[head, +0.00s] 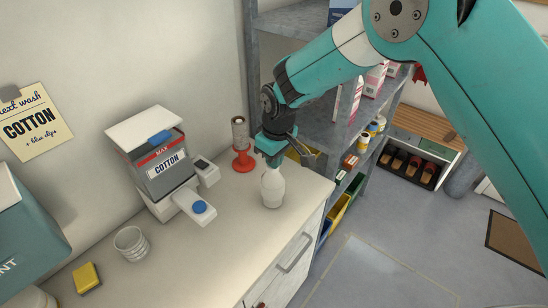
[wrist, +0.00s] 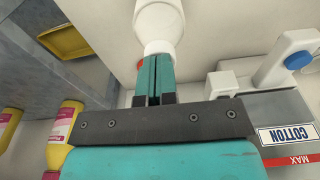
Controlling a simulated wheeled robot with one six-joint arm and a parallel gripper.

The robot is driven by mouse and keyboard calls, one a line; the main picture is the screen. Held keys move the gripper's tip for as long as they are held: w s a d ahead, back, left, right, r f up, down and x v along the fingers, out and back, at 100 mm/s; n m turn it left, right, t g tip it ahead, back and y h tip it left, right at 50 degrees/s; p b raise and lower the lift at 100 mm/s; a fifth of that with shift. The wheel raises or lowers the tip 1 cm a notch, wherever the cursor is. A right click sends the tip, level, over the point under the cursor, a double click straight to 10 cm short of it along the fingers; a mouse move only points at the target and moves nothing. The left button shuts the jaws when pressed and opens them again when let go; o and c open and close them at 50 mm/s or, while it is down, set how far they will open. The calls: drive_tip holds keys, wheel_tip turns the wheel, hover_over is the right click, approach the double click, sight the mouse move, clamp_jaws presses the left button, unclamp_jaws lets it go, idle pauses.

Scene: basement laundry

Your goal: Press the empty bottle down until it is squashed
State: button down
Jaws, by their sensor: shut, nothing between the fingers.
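A white bottle (head: 272,188) stands upright on the counter (head: 236,232) near its right edge. In the wrist view the bottle (wrist: 160,22) shows at the top, with its narrow neck end toward my fingers. My gripper (head: 273,160) is directly above the bottle and points down. Its fingers (wrist: 154,80) are shut together with nothing between them. The fingertips are at the bottle's top, touching it or very close; I cannot tell which. The bottle looks full-height and not flattened.
A red stand with a roll (head: 240,145) is just behind the bottle. A COTTON dispenser (head: 160,165) stands to its left. A ribbed cup (head: 131,243) and a yellow sponge (head: 86,278) lie further left. Grey shelves (head: 285,22) rise behind. The counter's front middle is clear.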

wheel_tip(320, 180, down, 3)
drive_tip(key=shift+r+b, duration=0.1)
drive_tip(key=shift+b, duration=0.55)
drive_tip(key=shift+s+d+r+p, duration=0.2)
drive_tip(key=shift+s+d+r, duration=0.15)
drive_tip(key=shift+d, duration=0.1)
drive_tip(key=shift+s+d+r+p, duration=0.2)
drive_tip(key=shift+s+d, duration=0.15)
drive_tip(key=shift+d, duration=0.1)
drive_tip(key=shift+s+d, duration=0.25)
drive_tip(key=shift+d, duration=0.05)
wheel_tip(320, 180, up, 17)
drive_tip(key=s+d+b, duration=0.1)
drive_tip(key=b, duration=0.3)
drive_tip(key=shift+d+r, duration=0.2)
drive_tip(key=shift+s, duration=0.1)
